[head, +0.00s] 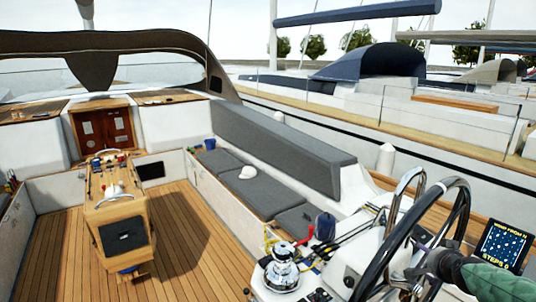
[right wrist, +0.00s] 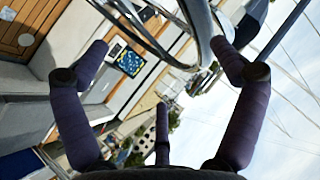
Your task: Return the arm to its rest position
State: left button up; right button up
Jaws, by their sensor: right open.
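My right gripper (head: 428,266) is at the lower right of the head view, beside the steering wheel (head: 398,232). The end of my arm behind it looks green. In the right wrist view the right gripper (right wrist: 160,50) has its two dark padded fingers spread wide, with nothing held between them. The wheel's dark rim and shiny metal (right wrist: 200,25) cross the top of that view near the fingertips. I cannot tell whether the fingers touch the wheel. My left gripper is not in view.
A chart display (head: 503,245) stands right of the wheel. A chrome winch (head: 283,268) and a dark blue item (head: 325,226) are left of it. Grey cushions (head: 250,182) carry a white cap (head: 247,173). A wooden table (head: 115,205) stands on the open teak floor (head: 190,250).

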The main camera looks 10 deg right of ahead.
jog(key=a+f+n+g+y+b, duration=0.15)
jog(key=a+f+b, duration=0.5)
jog(key=f, duration=0.85)
jog(key=w+a+f+n+g+y+b, duration=0.1)
jog(key=a+f+n+y+b, duration=0.15)
jog(key=a+f, duration=1)
jog(key=a+f+n+g+y+b, duration=0.15)
jog(key=a+f+b, duration=0.4)
jog(key=f, duration=1.15)
pick_arm(q)
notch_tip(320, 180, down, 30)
jog(key=b, duration=1.5)
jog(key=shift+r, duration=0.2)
pick_arm(e)
jog(key=s+a+f+n+g+y, duration=0.1)
jog(key=s+a+f+g, duration=0.1)
jog(key=s+a+f, duration=0.5)
jog(key=s+a+f+n+g+y, duration=0.1)
jog(key=s+a+f+n, duration=0.1)
jog(key=s+a+f, duration=0.5)
jog(key=s+a+f+n+g+y, duration=0.1)
jog(key=s+a+f, duration=0.7)
jog(key=f, duration=0.9)
jog(key=shift+a+g+y, duration=0.45)
jog(key=shift+a+g, duration=0.35)
jog(key=shift+a, duration=0.35)
